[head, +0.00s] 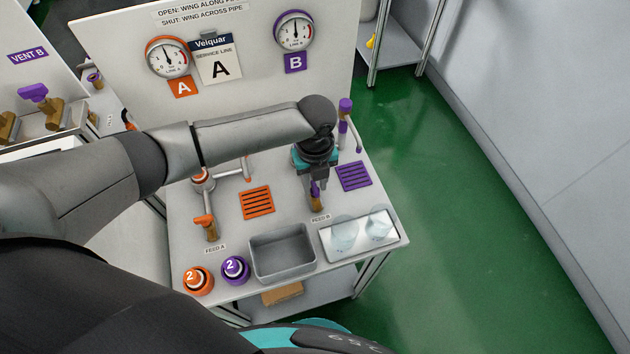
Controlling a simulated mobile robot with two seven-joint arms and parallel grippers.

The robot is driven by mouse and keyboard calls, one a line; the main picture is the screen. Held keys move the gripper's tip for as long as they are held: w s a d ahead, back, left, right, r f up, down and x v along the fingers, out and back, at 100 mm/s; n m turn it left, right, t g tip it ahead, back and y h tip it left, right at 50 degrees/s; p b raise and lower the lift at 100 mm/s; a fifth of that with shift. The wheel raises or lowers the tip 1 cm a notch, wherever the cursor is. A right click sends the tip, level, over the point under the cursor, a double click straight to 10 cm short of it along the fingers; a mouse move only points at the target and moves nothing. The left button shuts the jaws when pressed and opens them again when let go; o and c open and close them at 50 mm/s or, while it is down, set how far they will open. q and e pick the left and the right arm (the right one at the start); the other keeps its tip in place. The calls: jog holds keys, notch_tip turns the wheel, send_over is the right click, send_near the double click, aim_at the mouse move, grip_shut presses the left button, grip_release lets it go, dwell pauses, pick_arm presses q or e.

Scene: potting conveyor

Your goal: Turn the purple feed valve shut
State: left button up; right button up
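The purple feed valve (315,197) stands on a brass stem behind the "FEED B" label on the bench. Its wing is partly hidden by my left gripper (315,183), which points down right over it with the fingertips at the wing. I cannot tell whether the fingers touch or grip it, nor how the wing is turned. My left arm reaches across from the left. My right gripper is not in view.
The orange feed valve (206,224) stands to the left. A grey bin (282,253), a tray (330,250) with clear cups, and orange (198,281) and purple (235,269) knobs marked 2 line the front. Gauges (168,58) hang on the back panel. Green floor is free to the right.

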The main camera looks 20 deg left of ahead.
pick_arm(q)
grip_shut()
dwell(0.3)
jog(key=n+p, duration=0.3)
jog(key=shift+s+r, duration=0.1)
jog(key=shift+r, duration=0.1)
jog(key=n+p, duration=0.3)
jog(key=shift+n, duration=0.4)
jog(key=n+p, duration=0.3)
jog(key=n, duration=0.2)
jog(key=shift+f, duration=0.1)
jog(key=n+p, duration=0.2)
jog(key=n, duration=0.4)
jog(key=shift+f, duration=0.1)
